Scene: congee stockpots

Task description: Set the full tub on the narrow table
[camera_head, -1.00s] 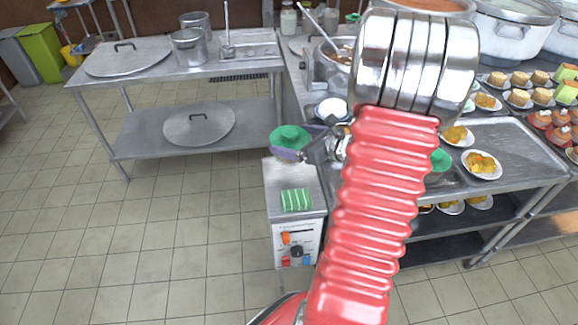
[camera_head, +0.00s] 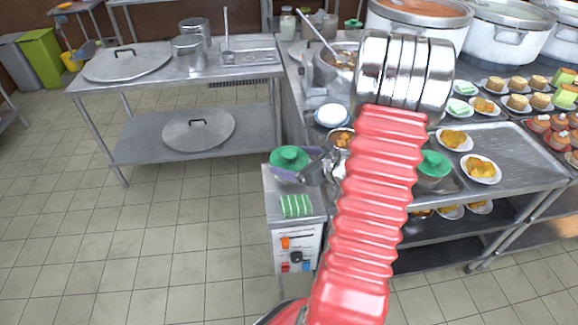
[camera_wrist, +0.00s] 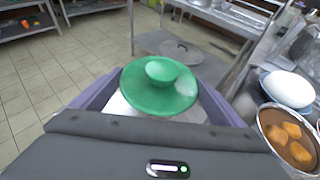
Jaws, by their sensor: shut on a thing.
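My gripper (camera_head: 313,170) is shut on a tub with a green lid (camera_head: 289,158). In the wrist view the green lid (camera_wrist: 160,85) sits between the purple fingers, with a bit of pale tub wall below it. The lid hides the contents. In the head view the tub appears over the back of a narrow steel-topped stand (camera_head: 271,206); I cannot tell whether it touches the top. A second green-lidded tub (camera_head: 435,166) stands on the counter, right of my arm. Which surface is the narrow table is not certain; this stand is the narrowest.
A green striped cloth (camera_head: 296,205) lies on the stand's front part, above a control panel. Just behind stand a bowl of food (camera_head: 342,137) and a white round item (camera_head: 332,115). A steel table (camera_head: 150,75) with a large lid is at left. Floor at left is clear.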

